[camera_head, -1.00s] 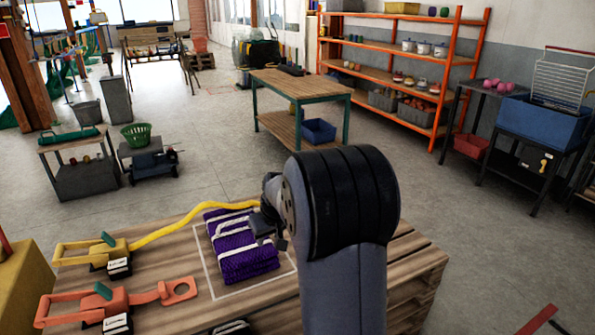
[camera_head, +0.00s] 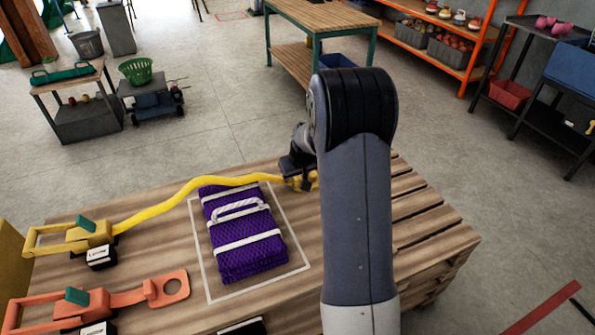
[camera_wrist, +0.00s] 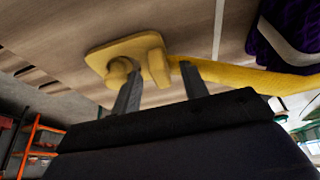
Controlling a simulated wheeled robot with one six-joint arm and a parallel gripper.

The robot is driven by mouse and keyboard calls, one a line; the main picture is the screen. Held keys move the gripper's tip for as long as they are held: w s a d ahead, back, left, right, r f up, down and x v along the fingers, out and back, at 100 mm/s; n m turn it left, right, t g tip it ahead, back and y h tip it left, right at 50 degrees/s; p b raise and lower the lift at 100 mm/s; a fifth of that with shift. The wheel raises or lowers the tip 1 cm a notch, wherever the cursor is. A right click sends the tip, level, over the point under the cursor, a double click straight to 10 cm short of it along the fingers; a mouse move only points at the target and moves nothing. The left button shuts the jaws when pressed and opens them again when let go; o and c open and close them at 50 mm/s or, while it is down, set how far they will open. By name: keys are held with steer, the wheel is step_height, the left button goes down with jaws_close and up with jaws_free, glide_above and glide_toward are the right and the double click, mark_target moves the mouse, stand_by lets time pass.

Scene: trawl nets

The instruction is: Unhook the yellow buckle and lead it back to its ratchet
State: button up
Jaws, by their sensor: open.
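The yellow buckle (camera_head: 313,180) is at the far right end of the yellow strap (camera_head: 215,182), partly hidden by my arm and gripper. In the wrist view the buckle (camera_wrist: 125,48) is a flat plate with a raised tab and a rounded knob. I cannot tell whether it is still hooked. The strap runs along the far side of the pallet top to the yellow ratchet (camera_head: 88,237) at left. My gripper (camera_wrist: 160,78) is open. Its two fingers are close to the buckle, roughly either side of the raised tab; contact is unclear.
A purple net bundle (camera_head: 245,240) with white bands and a rope handle lies inside a white outline on the wooden pallet (camera_head: 160,260). An orange ratchet (camera_head: 85,303) with its orange buckle (camera_head: 175,287) lies at front left. The pallet's right slats are clear.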

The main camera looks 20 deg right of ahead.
steer(key=shift+w+f, duration=0.1)
steer(key=shift+f, duration=0.1)
steer(key=shift+c, duration=0.4)
jaws_close()
steer(key=shift+d, duration=0.45)
steer(key=shift+r, duration=0.2)
stand_by(0.4)
steer(key=shift+r, duration=0.4)
steer(key=shift+r, duration=0.1)
step_height(320, 180, up, 5)
steer(key=p, duration=0.3)
stand_by(0.6)
